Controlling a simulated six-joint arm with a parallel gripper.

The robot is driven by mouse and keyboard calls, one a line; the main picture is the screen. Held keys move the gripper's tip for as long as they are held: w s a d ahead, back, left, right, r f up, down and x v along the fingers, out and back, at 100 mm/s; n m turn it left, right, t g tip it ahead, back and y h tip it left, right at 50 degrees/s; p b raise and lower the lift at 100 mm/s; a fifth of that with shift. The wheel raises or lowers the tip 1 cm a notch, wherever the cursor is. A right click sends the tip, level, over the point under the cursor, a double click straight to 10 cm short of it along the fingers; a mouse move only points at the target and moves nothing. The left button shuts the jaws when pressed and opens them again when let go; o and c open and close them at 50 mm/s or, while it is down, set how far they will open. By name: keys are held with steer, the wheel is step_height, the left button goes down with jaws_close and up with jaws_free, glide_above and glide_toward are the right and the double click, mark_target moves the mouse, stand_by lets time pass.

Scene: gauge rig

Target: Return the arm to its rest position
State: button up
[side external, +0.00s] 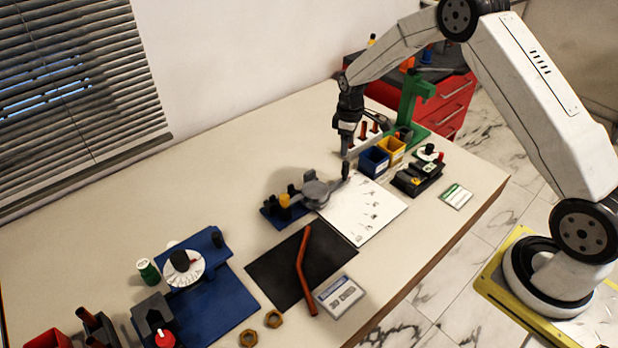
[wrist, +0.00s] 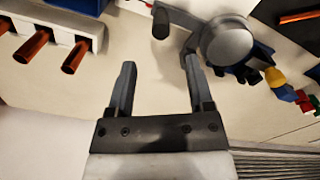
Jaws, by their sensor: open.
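My gripper (side external: 346,165) hangs from my arm over the back part of the table (side external: 150,220), pointing down. In the wrist view my gripper (wrist: 160,75) has its two fingers wide apart with nothing between them. A grey round-bodied part (side external: 315,192) with a projecting arm sits on a blue base just left of the gripper. It also shows in the wrist view (wrist: 226,42), close to the right fingertip; I cannot tell whether they touch.
A blue bin (side external: 374,160), a yellow bin (side external: 391,149) and a green stand (side external: 412,100) are right of the gripper. A white rack (wrist: 55,30) holds copper-coloured rods. A white sheet (side external: 375,215), black mat (side external: 285,275) and blue plate (side external: 225,305) lie nearer the front.

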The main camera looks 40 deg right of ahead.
steer(key=shift+r, duration=0.1)
steer(key=shift+s+a+r, duration=0.3)
steer(key=shift+a+r, duration=0.05)
steer(key=shift+r, duration=0.1)
steer(key=s+a+r+m+t, duration=0.1)
steer(key=s+a+r, duration=0.4)
steer(key=s, duration=0.6)
steer(key=s+a+r+m+t, duration=0.1)
steer(key=s+a+r+m, duration=0.3)
steer(key=s, duration=0.8)
steer(key=shift+s+a+r+m+t, duration=0.25)
steer(key=shift+a+r+m+t, duration=0.05)
steer(key=shift+a+r, duration=0.2)
